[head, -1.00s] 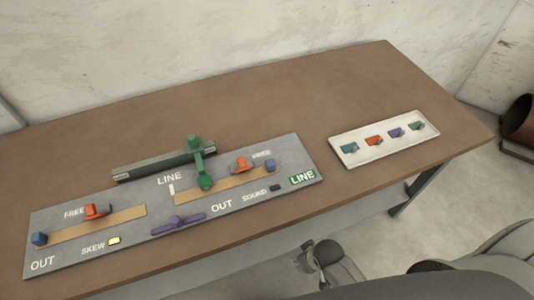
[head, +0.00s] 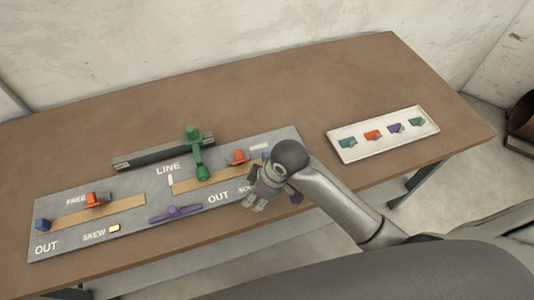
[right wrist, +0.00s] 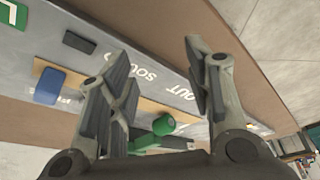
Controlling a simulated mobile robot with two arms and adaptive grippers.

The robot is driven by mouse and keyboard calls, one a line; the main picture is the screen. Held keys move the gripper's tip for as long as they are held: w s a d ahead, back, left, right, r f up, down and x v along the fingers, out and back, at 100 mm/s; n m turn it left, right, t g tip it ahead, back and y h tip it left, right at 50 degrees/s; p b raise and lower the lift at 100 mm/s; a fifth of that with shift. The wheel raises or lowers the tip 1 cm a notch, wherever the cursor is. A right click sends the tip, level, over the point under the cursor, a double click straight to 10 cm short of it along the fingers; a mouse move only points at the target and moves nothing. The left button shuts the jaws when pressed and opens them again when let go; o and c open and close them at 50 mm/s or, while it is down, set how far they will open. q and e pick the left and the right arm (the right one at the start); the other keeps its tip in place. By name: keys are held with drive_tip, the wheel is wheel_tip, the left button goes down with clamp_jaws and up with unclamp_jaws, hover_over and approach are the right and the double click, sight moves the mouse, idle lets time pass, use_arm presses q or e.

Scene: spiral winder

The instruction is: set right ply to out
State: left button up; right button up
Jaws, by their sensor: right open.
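The grey panel (head: 130,235) lies on the brown table. Its right tan strip (head: 208,182) has an orange piece (head: 239,156) near the right-hand FREE label and a blue block at its right end, partly behind my arm. OUT (head: 218,197) is printed below the strip's left part. My right gripper (head: 268,198) is open and empty over the panel's right front part. In the right wrist view its fingers (right wrist: 156,58) stand apart, with the blue block (right wrist: 48,86) left of them; the orange piece is not visible there. My left gripper is out of view.
The left strip (head: 125,206) has another orange piece (head: 96,199). A white tray (head: 350,153) with several coloured pieces lies right.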

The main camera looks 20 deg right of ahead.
drive_tip(key=w+r+n, duration=0.1)
drive_tip(key=w, duration=0.1)
drive_tip(key=w+r+n, duration=0.1)
drive_tip(key=w+r+n+g+h, duration=0.1)
drive_tip(key=w+n, duration=0.1)
drive_tip(key=shift+w+d+r, duration=0.1)
drive_tip(key=shift+w+d, duration=0.2)
drive_tip(key=shift+d, duration=0.05)
drive_tip(key=w+d+r+n+g+h, duration=0.1)
drive_tip(key=w+d+r+n+h, duration=0.15)
drive_tip(key=w+d+r, duration=0.35)
drive_tip(key=shift+n, duration=0.45)
wheel_tip(320, 180, down, 11)
drive_tip(key=shift+r+p, duration=0.1)
drive_tip(key=shift+p, duration=0.9)
clamp_jaws()
